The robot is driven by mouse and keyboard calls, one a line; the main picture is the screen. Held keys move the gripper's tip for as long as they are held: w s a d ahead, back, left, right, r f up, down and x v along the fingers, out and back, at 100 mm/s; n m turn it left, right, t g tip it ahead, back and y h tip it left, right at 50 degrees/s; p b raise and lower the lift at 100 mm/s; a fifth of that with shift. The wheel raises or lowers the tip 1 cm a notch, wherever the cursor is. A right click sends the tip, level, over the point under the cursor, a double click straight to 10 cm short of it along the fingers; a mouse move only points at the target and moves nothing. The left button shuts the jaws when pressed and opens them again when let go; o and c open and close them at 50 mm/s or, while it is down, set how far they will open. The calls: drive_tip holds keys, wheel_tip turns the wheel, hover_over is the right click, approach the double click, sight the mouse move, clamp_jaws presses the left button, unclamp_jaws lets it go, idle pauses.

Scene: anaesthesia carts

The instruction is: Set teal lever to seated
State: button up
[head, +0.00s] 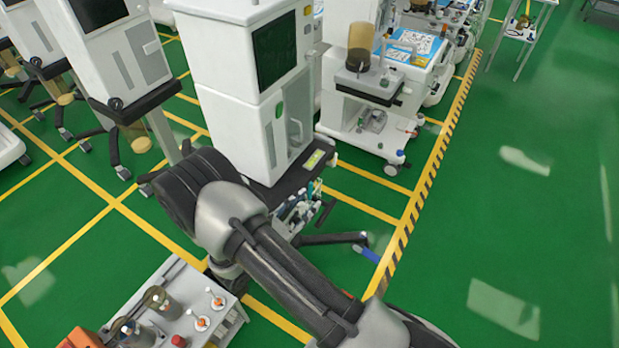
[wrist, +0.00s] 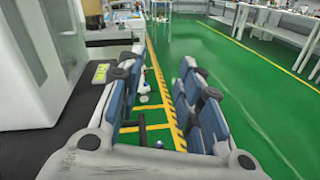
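I cannot make out a teal lever for certain in either view. The tall white machine (head: 240,80) has a dark screen, a small green round mark (head: 279,110) and a grey handle on its front. My gripper (head: 306,200) is low beside the machine's dark base shelf, partly behind my arm in the head view. In the wrist view, my gripper (wrist: 163,70) has its two blue-padded fingers apart with nothing between them. The white machine (wrist: 45,50) stands left of the fingers there.
A yellow-green label (head: 313,160) lies on the dark shelf (head: 290,180), close to my gripper. A grey cart (head: 165,270) with jars stands at lower left. Another cart (head: 350,125) with a brown canister stands behind. Green floor right of the striped line (head: 430,180) is clear.

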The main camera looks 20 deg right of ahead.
sight(310, 187)
drive_tip(key=a+f+n+t+y+p, duration=0.1)
drive_tip(key=a+f+n+t+y, duration=0.4)
drive_tip(key=f, duration=0.4)
drive_tip(key=shift+n+h, duration=0.5)
drive_tip(key=shift+h, duration=0.1)
drive_tip(key=x, duration=0.5)
drive_tip(key=b+x, duration=0.1)
drive_tip(key=x, duration=1.1)
drive_tip(key=shift+s+d, duration=0.1)
drive_tip(key=shift+d, duration=0.35)
drive_tip(key=shift+c, duration=0.5)
clamp_jaws()
